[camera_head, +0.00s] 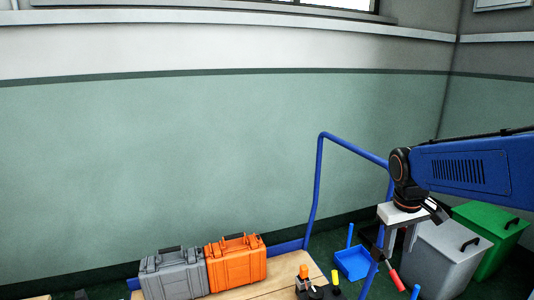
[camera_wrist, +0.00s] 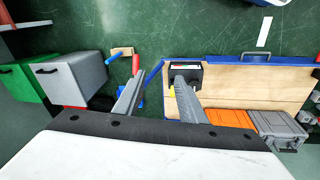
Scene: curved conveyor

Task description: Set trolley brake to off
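The trolley shows a wooden deck (camera_head: 283,272) and a tall blue tube handle (camera_head: 319,170). In the wrist view its deck (camera_wrist: 235,85) lies at the right. A dark device with orange and yellow knobs (camera_head: 318,292) sits at the deck's end, cut by the frame's bottom. My gripper (camera_head: 398,250) points down at the right, beside the blue handle. In the wrist view my gripper (camera_wrist: 158,82) is open, with nothing seen between its fingers but the background and the blue tube. I cannot tell which part is the brake, or its setting.
A grey case (camera_head: 173,276) and an orange case (camera_head: 236,263) stand on the deck. A blue tray (camera_head: 352,263) is near the handle. A red grip (camera_head: 397,280) shows below my gripper. Grey (camera_head: 445,258) and green (camera_head: 494,240) bins stand at the right.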

